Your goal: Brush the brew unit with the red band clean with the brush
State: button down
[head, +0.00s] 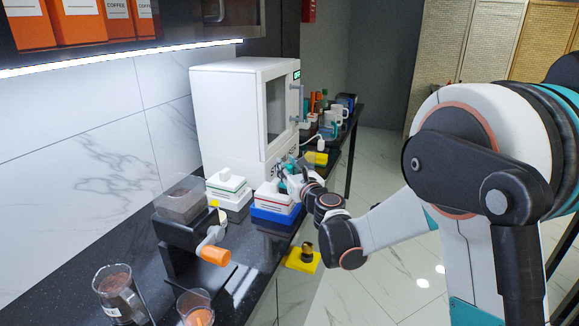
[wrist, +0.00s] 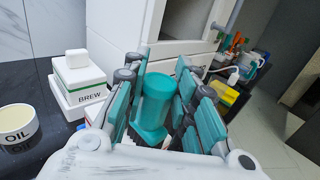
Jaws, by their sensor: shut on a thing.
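The brew unit with the red band (head: 273,197) sits on a blue base on the dark counter, in front of the white machine. My gripper (head: 289,178) is over its right end in the head view and hides part of it. In the wrist view, my gripper (wrist: 160,92) is shut on an upright teal handle (wrist: 157,98), which looks like the brush. Its bristles are hidden, so I cannot tell whether they touch the unit. A similar unit with a green band (head: 228,184) stands to the left; it also shows in the wrist view (wrist: 80,75).
The tall white machine (head: 232,110) stands close behind. A grinder with an orange handle (head: 214,254) and glass beakers (head: 118,291) are in front. An oil cup (wrist: 18,127) is at left in the wrist view. Cups (head: 333,115) stand beyond the machine.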

jog(key=shift+s+a, duration=0.3)
jog(key=shift+s, duration=0.5)
jog(key=shift+w, duration=0.1)
jog(key=shift+w+d, duration=0.3)
jog(key=shift+w, duration=0.4)
jog(key=shift+r+p, duration=1.95)
jog(key=shift+r, duration=1.1)
